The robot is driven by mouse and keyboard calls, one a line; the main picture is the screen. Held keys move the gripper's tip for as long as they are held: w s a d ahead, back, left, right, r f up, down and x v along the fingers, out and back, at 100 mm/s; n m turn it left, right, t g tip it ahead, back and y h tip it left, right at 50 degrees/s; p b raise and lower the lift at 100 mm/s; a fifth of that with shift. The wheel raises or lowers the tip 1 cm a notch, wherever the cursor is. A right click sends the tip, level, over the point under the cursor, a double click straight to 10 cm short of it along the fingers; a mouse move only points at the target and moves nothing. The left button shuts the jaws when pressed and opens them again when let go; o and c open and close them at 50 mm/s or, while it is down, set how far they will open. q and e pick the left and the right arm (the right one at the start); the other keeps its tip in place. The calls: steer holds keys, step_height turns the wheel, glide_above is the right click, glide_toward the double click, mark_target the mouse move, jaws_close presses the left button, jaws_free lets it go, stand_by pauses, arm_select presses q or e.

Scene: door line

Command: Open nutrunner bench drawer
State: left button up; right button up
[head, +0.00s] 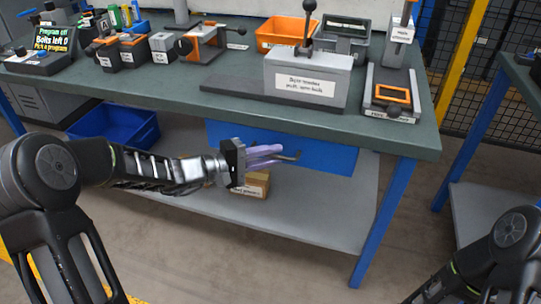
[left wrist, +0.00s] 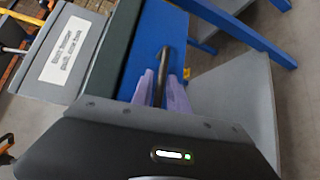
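The nutrunner bench (head: 240,95) has a dark green top and blue legs. Its blue drawer front (head: 325,155) hangs under the top and looks closed; it also shows in the left wrist view (left wrist: 150,40). The dark bar handle (head: 291,157) stands out from the drawer front. My left gripper (head: 275,154) is at the handle, with its purple fingers on either side of it. In the left wrist view the handle (left wrist: 164,62) fills the narrow gap between the fingertips, which appear closed on it. My right gripper is out of view.
A lower shelf (head: 325,205) holds a cardboard box (head: 252,185) just below my left gripper and a blue bin (head: 115,125). A labelled grey fixture (head: 305,80) stands on the benchtop above the drawer. The floor in front is clear. Another bench (head: 480,200) stands right.

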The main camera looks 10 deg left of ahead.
arm_select(q)
steer(key=shift+c, duration=0.2)
jaws_close()
stand_by(1.1)
